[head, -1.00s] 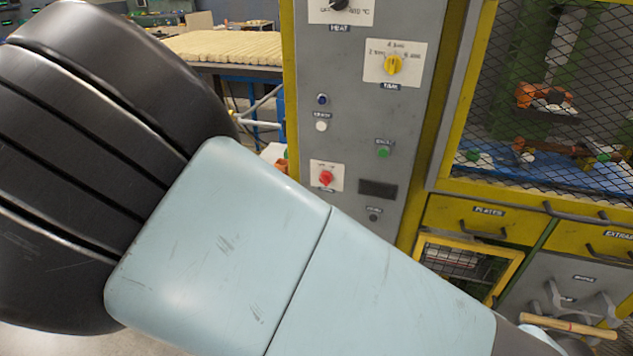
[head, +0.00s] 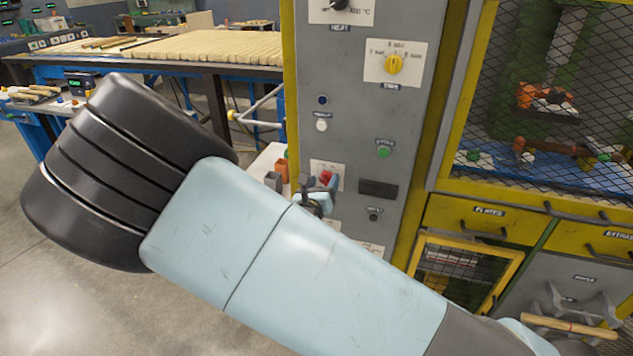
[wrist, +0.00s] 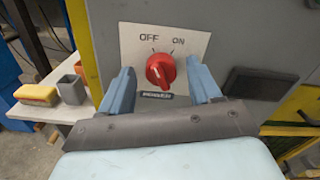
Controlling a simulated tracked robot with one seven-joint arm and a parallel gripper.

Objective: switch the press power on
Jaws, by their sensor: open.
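The red power knob (wrist: 160,70) sits on a white plate (wrist: 138,42) marked OFF and ON, with a dark POWER label below it. I cannot tell for sure which mark the knob points at. My gripper (wrist: 160,66) is open, with one light blue finger on each side of the knob. Gaps show between both fingers and the knob in the wrist view. In the head view, the knob (head: 326,177) is partly covered by my gripper (head: 319,188), which is in front of the grey panel (head: 340,100).
Above the knob are a yellow dial (head: 394,64) and a green button (head: 384,151). A dark display (wrist: 257,87) lies to the right of the knob. A yellow block (wrist: 36,94) and a grey square cup (wrist: 70,89) stand on a white surface at left.

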